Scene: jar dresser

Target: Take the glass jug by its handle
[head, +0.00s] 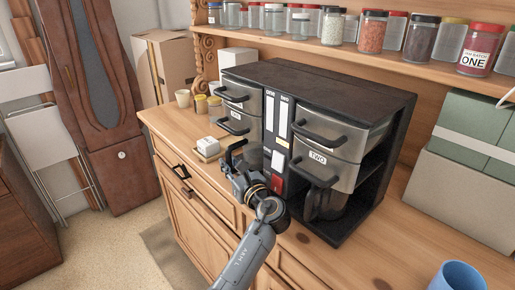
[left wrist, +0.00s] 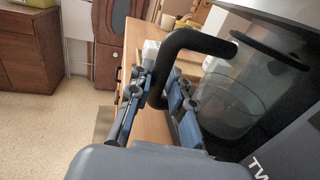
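The glass jug is a clear vessel with a black handle. In the left wrist view its glass body (left wrist: 232,100) is right of the handle (left wrist: 186,38), whose grip bar runs down between my fingers. In the head view the black handle (head: 235,148) shows at the front of the machine's left column, and my arm hides much of the jug. My left gripper (head: 240,170) has its fingers on both sides of the handle; in the left wrist view the blue pads (left wrist: 160,88) appear to close on it. My right gripper is out of view.
A dark two-column machine (head: 325,85) stands on the wooden dresser (head: 185,130). Another dark jug (head: 328,203) sits in its right bay, below "TWO". A white box (head: 207,146) and small jars (head: 215,106) stand left. A blue cup (head: 458,278) is at front right.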

